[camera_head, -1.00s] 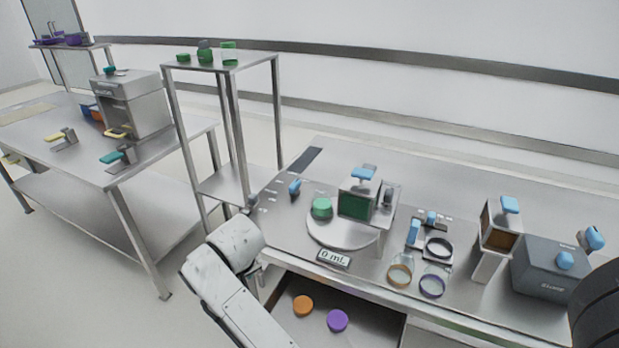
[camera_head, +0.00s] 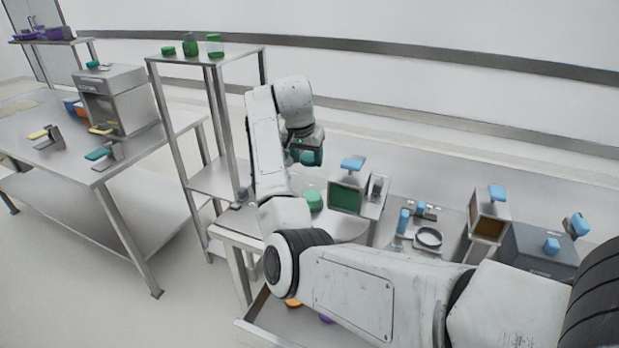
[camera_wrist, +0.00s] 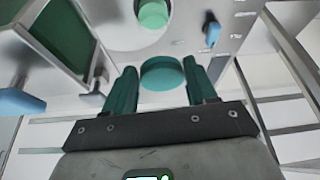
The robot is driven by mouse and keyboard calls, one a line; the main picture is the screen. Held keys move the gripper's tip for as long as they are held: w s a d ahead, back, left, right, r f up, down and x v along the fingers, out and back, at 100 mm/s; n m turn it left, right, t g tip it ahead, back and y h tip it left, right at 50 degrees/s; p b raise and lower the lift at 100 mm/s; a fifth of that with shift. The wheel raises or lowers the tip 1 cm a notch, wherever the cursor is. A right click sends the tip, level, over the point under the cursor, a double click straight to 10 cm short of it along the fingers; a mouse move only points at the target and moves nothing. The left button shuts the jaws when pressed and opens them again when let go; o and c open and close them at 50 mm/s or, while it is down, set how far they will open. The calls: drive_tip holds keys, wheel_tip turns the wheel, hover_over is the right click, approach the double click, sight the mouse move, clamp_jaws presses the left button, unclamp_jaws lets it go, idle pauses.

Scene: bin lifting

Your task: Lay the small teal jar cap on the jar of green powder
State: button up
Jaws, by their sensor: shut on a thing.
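The small teal jar cap (camera_wrist: 162,74) is held between the two teal fingers of my gripper (camera_wrist: 160,80) in the wrist view. In the head view the gripper (camera_head: 306,150) is raised over the bench, with the teal cap (camera_head: 308,158) at its underside. The jar of green powder (camera_head: 313,200) stands on the round plate of the scale, below the gripper and apart from it, partly hidden by my arm. The jar also shows in the wrist view (camera_wrist: 153,14), beyond the cap; its opening looks uncovered.
A dispenser with a green window (camera_head: 346,197) and blue top stands just right of the jar. A brown-window dispenser (camera_head: 489,216) and a grey machine (camera_head: 538,249) are farther right. A drawer (camera_head: 262,332) with orange and purple caps is open in front. A tall shelf (camera_head: 205,57) stands left.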

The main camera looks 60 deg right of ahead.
sight(310, 190)
drive_tip(key=f, duration=0.1)
drive_tip(key=f+b, duration=0.1)
drive_tip(key=f, duration=0.1)
drive_tip(key=f+b, duration=0.1)
drive_tip(key=f, duration=0.1)
drive_tip(key=shift+s+d, duration=0.25)
drive_tip(key=shift+d, duration=0.05)
drive_tip(key=shift+f+b, duration=0.85)
drive_tip(key=shift+f, duration=0.45)
drive_tip(key=shift+a+p, duration=0.15)
drive_tip(key=shift+p, duration=0.9)
drive_tip(key=shift+f+p, duration=0.35)
drive_tip(key=shift+f, duration=0.65)
idle(1.6)
drive_tip(key=o, duration=1.4)
drive_tip(key=shift+c, duration=0.2)
